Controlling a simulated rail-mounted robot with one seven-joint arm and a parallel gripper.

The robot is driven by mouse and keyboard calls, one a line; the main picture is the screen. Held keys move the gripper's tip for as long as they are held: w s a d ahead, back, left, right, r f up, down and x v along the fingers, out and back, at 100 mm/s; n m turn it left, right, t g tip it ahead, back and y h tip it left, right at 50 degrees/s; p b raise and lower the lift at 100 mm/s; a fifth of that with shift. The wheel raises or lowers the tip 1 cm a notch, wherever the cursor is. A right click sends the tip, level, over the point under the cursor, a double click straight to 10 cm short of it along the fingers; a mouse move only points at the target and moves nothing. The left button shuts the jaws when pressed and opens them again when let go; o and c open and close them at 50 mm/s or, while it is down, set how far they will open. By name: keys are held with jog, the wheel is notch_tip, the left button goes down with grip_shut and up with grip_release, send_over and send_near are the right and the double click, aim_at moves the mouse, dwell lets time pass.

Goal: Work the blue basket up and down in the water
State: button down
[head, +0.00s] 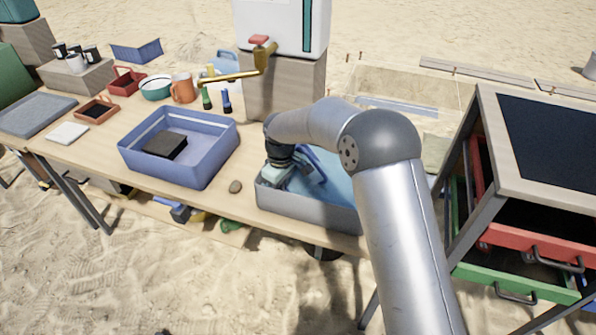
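A grey basin (300,207) stands at the table's front edge, with blue water (341,186) in it. My gripper (284,178) points down into the left part of this basin, and my arm covers the basin's right side. A blue slatted piece (313,162), which looks like part of the blue basket, shows right beside my gripper in the basin. The rest of the basket is hidden by my arm and the basin wall. The fingertips are too small and covered to tell whether they are shut on it.
A larger blue tub (182,178) with a dark block (165,145) stands left of the basin. A water container (280,25) with a brass tap (262,60) stands behind. A drawer cabinet (489,130) stands to the right.

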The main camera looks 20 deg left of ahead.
aim_at(277, 201)
jog(key=shift+w+a+f, duration=0.25)
jog(key=shift+w+a, duration=0.05)
jog(key=shift+w, duration=0.3)
jog(key=shift+s+f, duration=0.25)
jog(key=shift+s, duration=0.25)
jog(key=shift+s+f, duration=0.2)
jog(key=shift+s, duration=0.25)
jog(key=shift+s+f+b, duration=0.15)
jog(key=shift+s+b, duration=0.2)
jog(key=shift+s, duration=0.35)
jog(key=shift+s+f+b, duration=0.15)
jog(key=shift+s+b, duration=0.2)
jog(key=shift+s, duration=0.35)
jog(key=shift+w+r+p, duration=0.25)
jog(key=shift+w+p, duration=0.05)
jog(key=shift+w, duration=0.25)
jog(key=shift+w+r+p, duration=0.25)
jog(key=shift+w, duration=0.3)
jog(key=shift+w+r+p, duration=0.25)
jog(key=shift+w+p, duration=0.1)
jog(key=shift+w, duration=0.9)
jog(key=shift+r, duration=0.15)
